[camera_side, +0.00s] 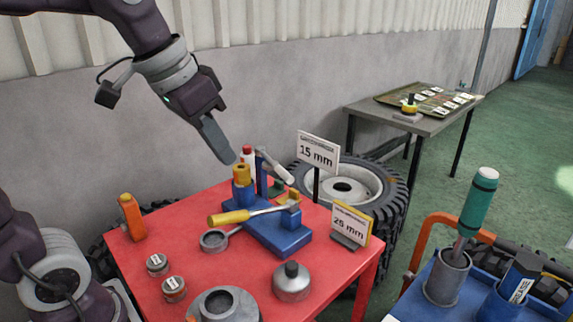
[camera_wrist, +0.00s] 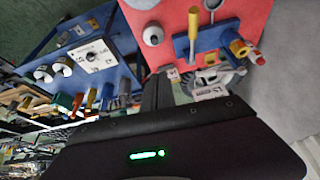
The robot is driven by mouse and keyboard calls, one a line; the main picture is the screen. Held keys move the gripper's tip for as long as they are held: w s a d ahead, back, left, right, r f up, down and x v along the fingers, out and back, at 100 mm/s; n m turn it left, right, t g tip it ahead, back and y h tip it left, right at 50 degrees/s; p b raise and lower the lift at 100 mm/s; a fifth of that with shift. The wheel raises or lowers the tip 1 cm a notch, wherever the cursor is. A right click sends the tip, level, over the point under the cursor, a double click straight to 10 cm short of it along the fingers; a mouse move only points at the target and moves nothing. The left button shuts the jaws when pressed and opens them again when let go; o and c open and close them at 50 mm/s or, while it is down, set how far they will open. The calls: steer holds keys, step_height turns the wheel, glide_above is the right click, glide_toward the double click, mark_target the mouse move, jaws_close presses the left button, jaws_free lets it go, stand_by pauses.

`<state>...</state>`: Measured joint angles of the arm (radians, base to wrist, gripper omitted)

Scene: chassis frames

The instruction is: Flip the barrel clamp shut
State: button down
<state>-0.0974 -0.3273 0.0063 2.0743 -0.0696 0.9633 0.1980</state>
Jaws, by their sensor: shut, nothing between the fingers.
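The clamp fixture is a blue base (camera_side: 268,230) on the red table, with blue uprights. A grey bar (camera_side: 274,165) leans up at an angle from the tall blue post; I take it as the raised clamp arm. A yellow cylinder (camera_side: 242,174) stands at the base's back left. A yellow-handled rod (camera_side: 235,216) lies across the base towards the right upright. My gripper (camera_side: 228,157) is shut and empty, above and left of the yellow cylinder, touching nothing. In the wrist view, my dark fingers (camera_wrist: 158,90) are below the blue base (camera_wrist: 212,38) and the yellow handle (camera_wrist: 194,24).
An orange block (camera_side: 132,217), a ring (camera_side: 213,240), small tins and a grey flask (camera_side: 291,282) stand on the red table (camera_side: 190,255). Signs reading 15 mm (camera_side: 317,153) and 25 mm (camera_side: 350,224) stand right of the fixture. A blue cart (camera_side: 440,297) is at front right.

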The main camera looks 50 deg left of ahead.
mark_target(274, 165)
steer(key=w+a, duration=0.4)
steer(key=w, duration=0.8)
steer(key=w+a+f, duration=0.3)
steer(key=w, duration=0.2)
steer(key=w+a+f+m, duration=0.1)
steer(key=w+a+f, duration=0.2)
steer(key=w, duration=0.3)
steer(key=w+a+f+m+g, duration=0.1)
steer(key=w+a+f, duration=0.2)
steer(key=w, duration=0.2)
steer(key=shift+w+a+h, duration=0.25)
steer(key=shift+w+h, duration=0.15)
steer(key=shift+f, duration=0.1)
step_height(274, 165, down, 10)
steer(key=shift+s, duration=0.25)
steer(key=shift+s+a, duration=0.1)
